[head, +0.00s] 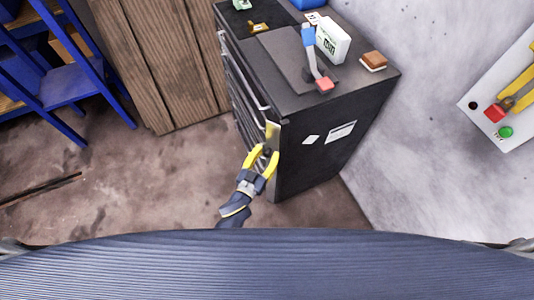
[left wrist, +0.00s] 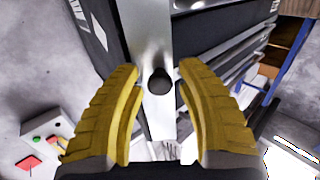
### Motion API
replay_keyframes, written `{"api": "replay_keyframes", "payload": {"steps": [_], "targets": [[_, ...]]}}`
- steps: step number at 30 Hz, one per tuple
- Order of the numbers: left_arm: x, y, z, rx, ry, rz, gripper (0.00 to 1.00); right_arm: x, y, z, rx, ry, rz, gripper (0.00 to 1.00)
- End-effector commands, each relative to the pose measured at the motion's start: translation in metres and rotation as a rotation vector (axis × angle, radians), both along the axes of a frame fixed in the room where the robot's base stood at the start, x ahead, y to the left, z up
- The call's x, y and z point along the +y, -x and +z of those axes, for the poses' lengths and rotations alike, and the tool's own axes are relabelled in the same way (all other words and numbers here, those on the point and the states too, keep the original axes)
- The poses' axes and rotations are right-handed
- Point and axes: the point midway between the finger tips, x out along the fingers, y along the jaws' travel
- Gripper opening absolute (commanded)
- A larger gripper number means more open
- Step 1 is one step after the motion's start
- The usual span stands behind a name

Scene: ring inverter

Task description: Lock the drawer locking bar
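The locking bar (head: 273,131) is a metal strip running down the front corner of the black drawer cabinet (head: 320,155), beside its drawers. In the left wrist view the bar (left wrist: 146,35) runs up the middle and carries a dark round knob (left wrist: 158,81). My left gripper (head: 265,152) has yellow fingers and is at the bar. In the left wrist view the gripper (left wrist: 158,76) is open, with one finger on each side of the knob and gaps between. The head view hides most of the bar's lower part. My right gripper is not in view.
On the cabinet top are a blue-handled tool (head: 313,60), a white box (head: 332,42) and a brown block (head: 373,61). Blue shelving (head: 75,80) and a wooden panel (head: 160,60) stand left. A button panel (head: 490,115) is right. The floor before the cabinet is open.

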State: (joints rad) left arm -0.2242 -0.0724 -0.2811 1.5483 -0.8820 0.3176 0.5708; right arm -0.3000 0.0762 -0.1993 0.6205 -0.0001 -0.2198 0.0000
Motion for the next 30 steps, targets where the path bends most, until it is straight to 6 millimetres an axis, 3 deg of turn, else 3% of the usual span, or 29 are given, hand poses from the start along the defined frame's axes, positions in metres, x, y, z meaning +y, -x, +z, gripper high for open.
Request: {"api": "replay_keyframes", "payload": {"steps": [1, 9, 20, 30], "targets": [[0.0001, 0.0002, 0.0, 0.0, 0.0, 0.0, 0.3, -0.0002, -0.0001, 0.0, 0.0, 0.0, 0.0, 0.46], [0.0001, 0.0002, 0.0, 0.0, 0.0, 0.0, 0.0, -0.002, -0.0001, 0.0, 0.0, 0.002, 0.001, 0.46], [0.0011, -0.0005, 0.0, -0.001, -0.003, -0.014, 0.0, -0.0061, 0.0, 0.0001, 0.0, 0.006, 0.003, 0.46], [0.0035, -0.0057, 0.0, -0.004, -0.007, -0.13, 0.0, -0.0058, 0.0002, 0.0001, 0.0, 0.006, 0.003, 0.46]]}}
